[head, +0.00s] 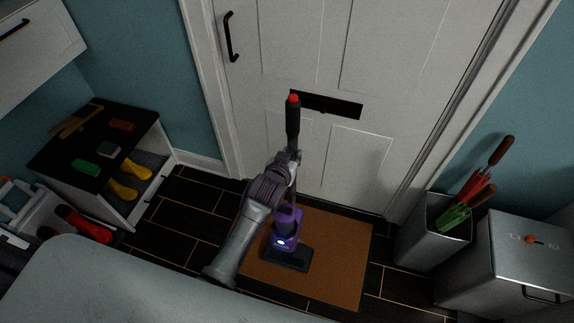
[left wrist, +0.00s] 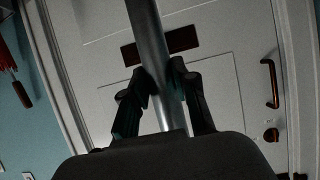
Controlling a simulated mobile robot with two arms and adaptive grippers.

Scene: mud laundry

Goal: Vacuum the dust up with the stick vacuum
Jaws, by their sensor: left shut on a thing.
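The stick vacuum (head: 287,220) stands upright on the brown doormat (head: 345,260) in front of the white door. It has a purple body, a dark floor head (head: 287,257) and a black handle with a red top. My left gripper (head: 293,158) is shut on the vacuum's tube, below the handle. In the left wrist view, the fingers of the left gripper (left wrist: 162,88) close around the grey tube (left wrist: 150,45). I cannot make out any dust on the mat or floor. My right gripper is not in view.
The white door (head: 290,50) with a black handle is close behind the vacuum. A low shoe bench (head: 150,130) stands at the left. An umbrella bin (head: 418,240) and a metal bin (head: 510,250) stand at the right. Dark floor tiles (head: 185,215) are clear left of the mat.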

